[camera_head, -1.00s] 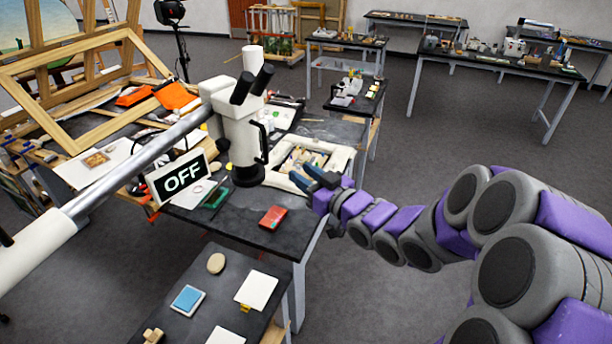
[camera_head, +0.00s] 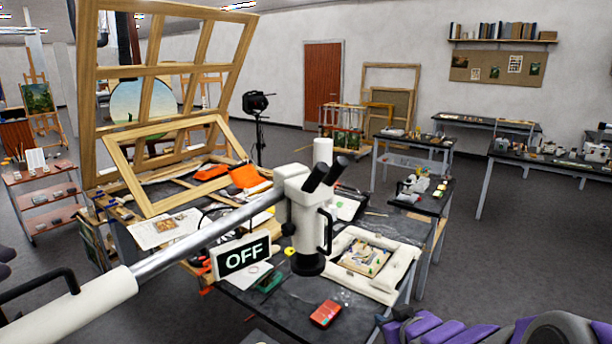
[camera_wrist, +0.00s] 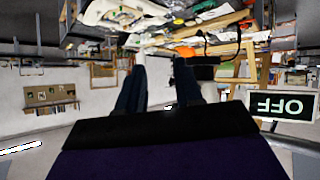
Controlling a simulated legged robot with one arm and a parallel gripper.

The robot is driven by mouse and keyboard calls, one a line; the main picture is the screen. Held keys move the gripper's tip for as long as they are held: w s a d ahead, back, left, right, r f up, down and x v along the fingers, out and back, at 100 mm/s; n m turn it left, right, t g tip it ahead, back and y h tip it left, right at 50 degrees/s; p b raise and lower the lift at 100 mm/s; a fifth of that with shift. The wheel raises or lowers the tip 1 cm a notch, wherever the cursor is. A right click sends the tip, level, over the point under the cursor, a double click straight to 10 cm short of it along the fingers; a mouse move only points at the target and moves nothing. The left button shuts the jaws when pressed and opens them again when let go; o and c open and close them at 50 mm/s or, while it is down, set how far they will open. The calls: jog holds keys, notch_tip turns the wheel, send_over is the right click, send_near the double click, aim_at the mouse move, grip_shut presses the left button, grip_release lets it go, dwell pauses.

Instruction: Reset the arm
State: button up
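My arm (camera_head: 455,331), purple and grey, shows along the bottom right edge of the head view, mostly cut off. In the wrist view, which is upside down, my gripper (camera_wrist: 160,68) has two dark fingers standing apart with a clear gap between them. Nothing is held between them. In the head view my arm's end is low, near the front right corner of the black worktable (camera_head: 290,302).
A white microscope (camera_head: 305,215) on a long boom stands over the worktable, with an OFF sign (camera_head: 243,256) beside it. A padded tray (camera_head: 340,275) and a red box (camera_head: 325,313) lie on the table. Wooden frames (camera_head: 160,150) stand behind. Open grey floor (camera_head: 480,250) lies to the right.

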jog(key=s+d+f+m+g+h+b, duration=0.1)
jog(key=s+f+g+h+b, duration=0.15)
jog(key=s, duration=0.55)
jog(key=s+f+m+g+h+b, duration=0.15)
jog(key=s+f+g, duration=0.25)
jog(key=s, duration=0.4)
jog(key=s+a+g+y, duration=0.1)
jog(key=s+a+g, duration=0.2)
jog(key=s, duration=0.6)
jog(key=s+a+m+g+y+b, duration=0.1)
jog(key=s+a+g, duration=0.2)
jog(key=s, duration=0.7)
jog(key=shift+f, duration=0.2)
